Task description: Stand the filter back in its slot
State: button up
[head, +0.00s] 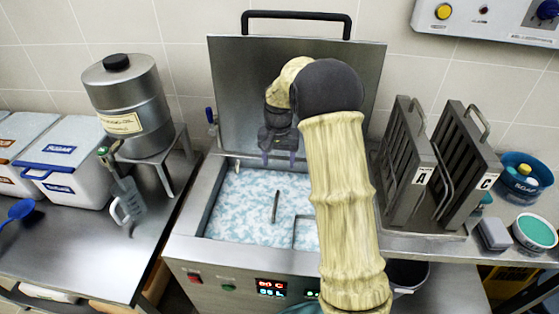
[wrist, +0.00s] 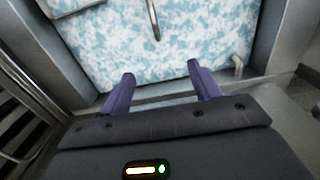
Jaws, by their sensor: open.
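My gripper (head: 279,158) is open and empty, hanging over the back part of the foam-filled tank (head: 192,216). Its two purple fingers also show in the wrist view (wrist: 161,73), apart, with foam beyond them. A thin dark bar (head: 275,206) sticks up from the foam, in front of my gripper; it shows in the wrist view too (wrist: 154,22). What it belongs to is hidden under the foam. Filter A (head: 405,150) and filter C (head: 468,165) stand tilted in a rack at the right, with a gap between them. No loose filter is clearly visible.
The tank's raised lid (head: 235,90) stands behind my arm. A steel dispenser (head: 127,105) on a stand, a jug (head: 127,200) and white bins (head: 70,160) are at left. A blue tub (head: 524,178), grey block (head: 495,234) and round green-topped tin (head: 535,232) are at right.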

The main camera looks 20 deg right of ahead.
notch_tip(320, 180, down, 17)
jog(key=shift+s+f+p, duration=0.1)
jog(key=shift+f+p, duration=0.1)
jog(key=shift+p, duration=0.1)
dwell(0.6)
grip_shut()
jog(key=shift+r, duration=0.1)
jog(key=shift+r, duration=0.1)
